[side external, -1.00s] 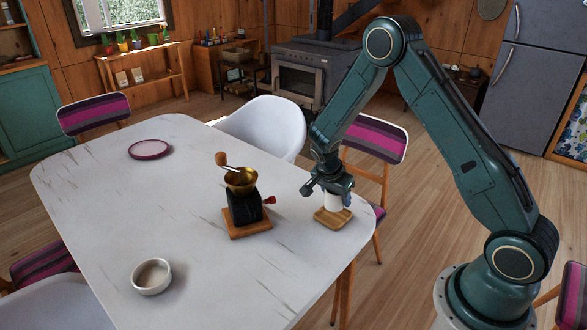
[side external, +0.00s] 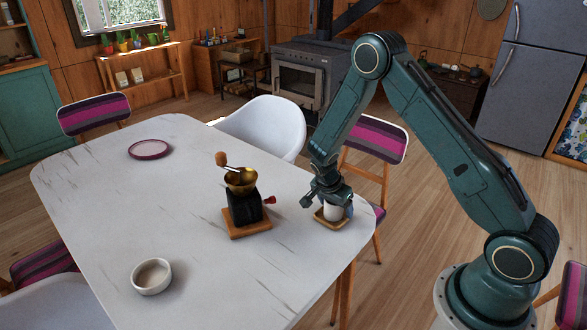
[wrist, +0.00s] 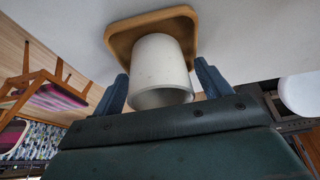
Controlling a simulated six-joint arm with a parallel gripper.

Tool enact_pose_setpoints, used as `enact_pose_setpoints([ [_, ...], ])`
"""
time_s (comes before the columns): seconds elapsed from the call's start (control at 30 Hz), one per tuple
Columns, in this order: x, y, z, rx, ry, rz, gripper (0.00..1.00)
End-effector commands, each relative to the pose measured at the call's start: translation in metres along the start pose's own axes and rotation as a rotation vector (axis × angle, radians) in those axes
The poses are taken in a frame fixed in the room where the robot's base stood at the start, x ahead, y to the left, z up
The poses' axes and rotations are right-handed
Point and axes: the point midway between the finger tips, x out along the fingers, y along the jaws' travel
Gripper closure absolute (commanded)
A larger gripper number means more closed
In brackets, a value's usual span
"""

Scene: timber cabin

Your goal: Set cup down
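A white cup (side external: 333,212) is at the wooden tray (side external: 321,221), near the right corner of the table. In the wrist view the cup (wrist: 161,70) is between the two blue fingers, its open rim toward the camera and its base at the square tray (wrist: 121,43). My gripper (side external: 333,207) is around the cup from above, one finger on each side. The fingers look closed against its sides. The cup is upright and appears to rest on the tray, though a hair's gap underneath cannot be ruled out.
A coffee grinder (side external: 243,205) with a red knob stands left of the tray. A white bowl (side external: 152,276) is at the front left, and a pink-rimmed plate (side external: 150,149) at the back.

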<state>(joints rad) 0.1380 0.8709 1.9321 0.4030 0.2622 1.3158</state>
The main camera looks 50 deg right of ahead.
Motion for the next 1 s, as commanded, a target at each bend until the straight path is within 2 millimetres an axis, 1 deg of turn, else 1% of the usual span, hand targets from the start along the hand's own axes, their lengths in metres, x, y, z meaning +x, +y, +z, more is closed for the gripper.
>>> enact_pose_setpoints([
  [0.33, -0.001, 0.000, -0.001, 0.000, 0.000, -0.001, 0.24],
  [0.53, -0.010, -0.001, -0.001, 0.000, 0.000, -0.002, 0.24],
  [0.77, -0.036, -0.001, -0.001, 0.000, 0.001, -0.004, 0.24],
  [1.0, -0.073, -0.001, -0.001, -0.001, 0.001, -0.004, 0.24],
])
